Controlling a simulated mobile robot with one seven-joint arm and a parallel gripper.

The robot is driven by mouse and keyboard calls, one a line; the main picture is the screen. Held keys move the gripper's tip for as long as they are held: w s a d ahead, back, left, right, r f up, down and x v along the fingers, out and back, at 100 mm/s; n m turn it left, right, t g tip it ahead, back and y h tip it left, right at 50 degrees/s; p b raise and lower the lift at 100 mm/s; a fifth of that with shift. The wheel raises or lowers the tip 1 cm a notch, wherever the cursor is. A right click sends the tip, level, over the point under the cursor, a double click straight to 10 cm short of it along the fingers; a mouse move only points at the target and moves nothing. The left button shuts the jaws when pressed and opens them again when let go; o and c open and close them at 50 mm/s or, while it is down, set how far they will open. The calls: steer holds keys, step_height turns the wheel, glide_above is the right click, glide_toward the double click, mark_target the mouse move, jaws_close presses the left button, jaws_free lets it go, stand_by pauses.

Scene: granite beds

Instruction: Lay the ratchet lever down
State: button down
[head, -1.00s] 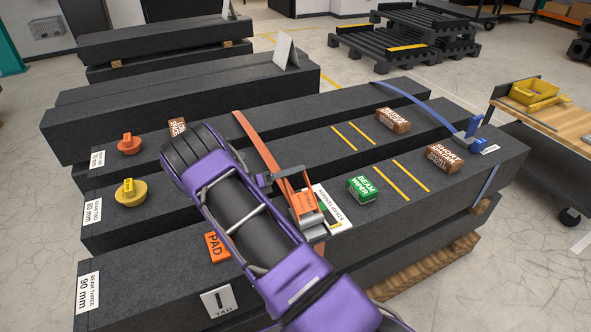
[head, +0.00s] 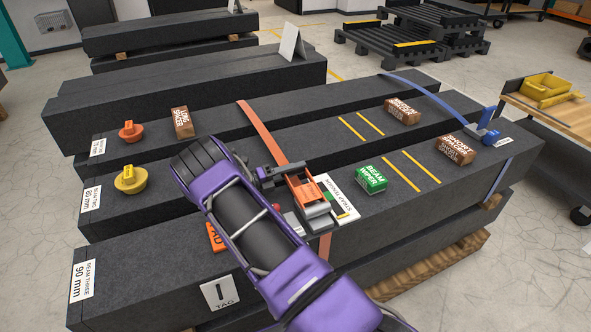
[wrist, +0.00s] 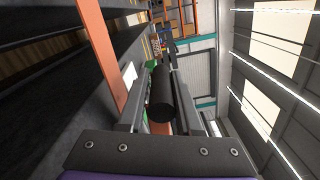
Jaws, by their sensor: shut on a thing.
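The orange ratchet (head: 306,188) sits on the near granite beam, on the orange strap (head: 262,132), with a grey metal part at its near end. My gripper (head: 270,176) is at the ratchet's left, partly hidden behind my purple arm. In the wrist view my gripper's two fingers (wrist: 160,110) are shut on a dark round bar (wrist: 161,95), which I take as the ratchet lever's handle. The lever's exact tilt is hard to tell. The strap also shows in the wrist view (wrist: 107,55).
A white strap tension card (head: 343,208) lies right of the ratchet, with the green beam wiper (head: 371,179) beyond it. An orange pad (head: 215,238) is partly behind my arm. A tag card (head: 220,293) is on the near beam's front. Brown spacer blocks (head: 455,149) stand farther off.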

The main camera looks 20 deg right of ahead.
steer(key=c, duration=0.7)
jaws_free()
steer(key=shift+o, duration=0.2)
steer(key=shift+a, duration=0.1)
steer(key=a, duration=1.7)
steer(key=shift+s+a, duration=0.15)
steer(key=shift+s, duration=0.2)
